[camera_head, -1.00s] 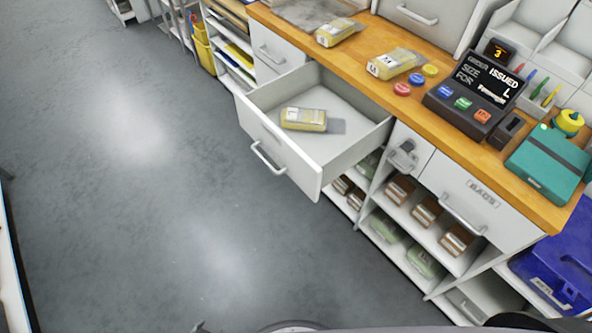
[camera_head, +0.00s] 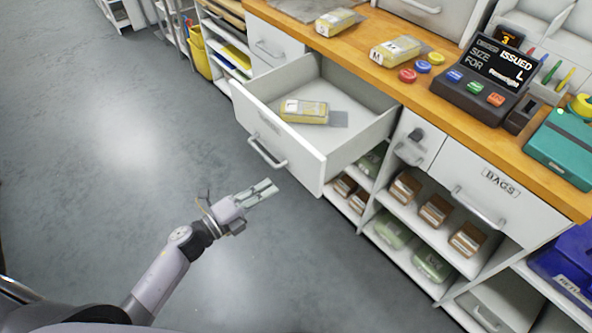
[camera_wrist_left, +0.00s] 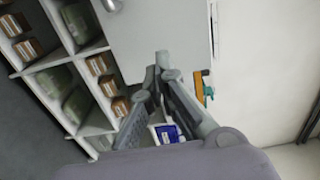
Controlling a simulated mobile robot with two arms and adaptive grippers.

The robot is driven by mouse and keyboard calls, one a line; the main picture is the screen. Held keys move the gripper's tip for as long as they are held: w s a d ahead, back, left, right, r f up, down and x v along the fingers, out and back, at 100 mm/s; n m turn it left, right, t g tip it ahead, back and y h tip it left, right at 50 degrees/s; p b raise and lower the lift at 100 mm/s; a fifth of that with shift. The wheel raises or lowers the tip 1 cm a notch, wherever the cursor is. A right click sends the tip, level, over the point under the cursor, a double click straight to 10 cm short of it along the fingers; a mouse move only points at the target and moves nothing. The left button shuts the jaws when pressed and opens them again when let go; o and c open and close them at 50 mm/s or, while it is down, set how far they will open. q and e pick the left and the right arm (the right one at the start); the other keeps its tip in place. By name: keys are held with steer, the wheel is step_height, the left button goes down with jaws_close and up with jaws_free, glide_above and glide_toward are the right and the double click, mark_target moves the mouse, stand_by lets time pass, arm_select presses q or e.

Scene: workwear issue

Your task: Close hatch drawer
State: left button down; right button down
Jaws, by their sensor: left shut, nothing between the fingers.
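The hatch drawer (camera_head: 290,140) is pulled out from under the wooden counter in the head view. It is pale grey with a bar handle (camera_head: 267,153) on its front. A yellow packet (camera_head: 304,111) lies inside it. My left gripper (camera_head: 268,188) is shut and empty, over the floor just in front of the drawer and a little below its handle, apart from it in the picture. In the left wrist view its fingers (camera_wrist_left: 161,62) come together. My right gripper is not in view.
The counter (camera_head: 352,48) carries yellow packets, coloured buttons, a display terminal (camera_head: 484,82) and a teal box (camera_head: 562,147). A closed drawer labelled BAGS (camera_head: 490,190) and shelves of brown and green packs (camera_head: 432,212) are to the right. The grey floor at left is clear.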

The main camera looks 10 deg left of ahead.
mark_target(302, 166)
arm_select(q)
steer(key=p+x, duration=0.1)
steer(key=x, duration=0.7)
steer(key=shift+w+d, duration=0.4)
steer(key=shift+w, duration=0.1)
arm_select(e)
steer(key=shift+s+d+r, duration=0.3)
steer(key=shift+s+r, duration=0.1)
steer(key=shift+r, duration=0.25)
